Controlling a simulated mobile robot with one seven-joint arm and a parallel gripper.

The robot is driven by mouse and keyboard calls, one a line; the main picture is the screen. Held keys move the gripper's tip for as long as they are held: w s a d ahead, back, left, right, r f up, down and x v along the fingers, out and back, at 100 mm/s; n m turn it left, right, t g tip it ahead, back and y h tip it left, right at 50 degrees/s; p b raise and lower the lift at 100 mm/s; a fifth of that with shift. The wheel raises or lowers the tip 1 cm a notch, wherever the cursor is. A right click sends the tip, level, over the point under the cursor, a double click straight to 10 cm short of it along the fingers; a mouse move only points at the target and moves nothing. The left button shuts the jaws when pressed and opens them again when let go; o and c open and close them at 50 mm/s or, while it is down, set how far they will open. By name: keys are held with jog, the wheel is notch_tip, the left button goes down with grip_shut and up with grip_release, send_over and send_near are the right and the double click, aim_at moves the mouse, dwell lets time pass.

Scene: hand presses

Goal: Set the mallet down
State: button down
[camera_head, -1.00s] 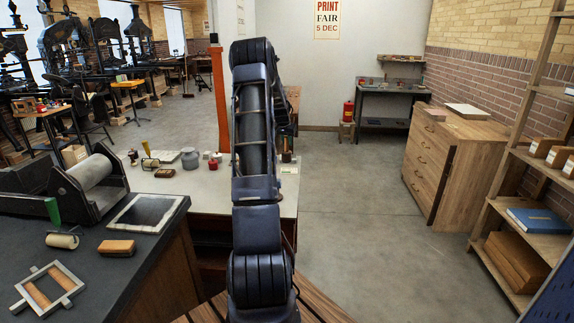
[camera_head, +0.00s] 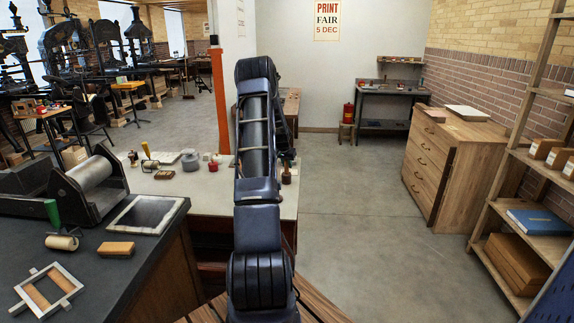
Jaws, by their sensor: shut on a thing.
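The mallet (camera_head: 286,176) shows as a small brown shape just right of my arm, at the right end of the pale-topped bench (camera_head: 222,186). My gripper (camera_head: 287,160) is just above it, small and dark, largely merged with my forearm behind the raised elbow. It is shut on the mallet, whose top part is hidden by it. The mallet's lower end is close to the bench top; I cannot tell whether it touches.
A grey jar (camera_head: 190,161), a red pot (camera_head: 213,166) and a roller (camera_head: 150,165) stand on the bench left of my arm. The dark counter (camera_head: 140,255) is nearer at left. Open floor (camera_head: 360,220) lies to the right, before the wooden drawer cabinet (camera_head: 450,170).

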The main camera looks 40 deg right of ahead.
jog(key=c, duration=1.2)
grip_release()
jog(key=shift+c, duration=0.2)
jog(key=shift+r, duration=0.1)
jog(key=v, duration=1.2)
jog(key=s+a+r+n+t+y, duration=0.1)
jog(key=s+a+r+n, duration=0.15)
jog(key=a+r, duration=0.6)
jog(key=s+a+r+n, duration=0.1)
jog(key=s+a+r, duration=0.25)
jog(key=a, duration=0.95)
jog(key=s+a+r+n+t+y, duration=0.1)
jog(key=s+a+r+n, duration=0.1)
jog(key=a+r, duration=0.7)
jog(key=s+a+f+n+y, duration=0.1)
jog(key=s+a+n, duration=0.6)
jog(key=s+a, duration=1.8)
jog(key=shift+s+f+t+y, duration=0.35)
jog(key=shift+s+y, duration=0.15)
jog(key=shift+s, duration=0.15)
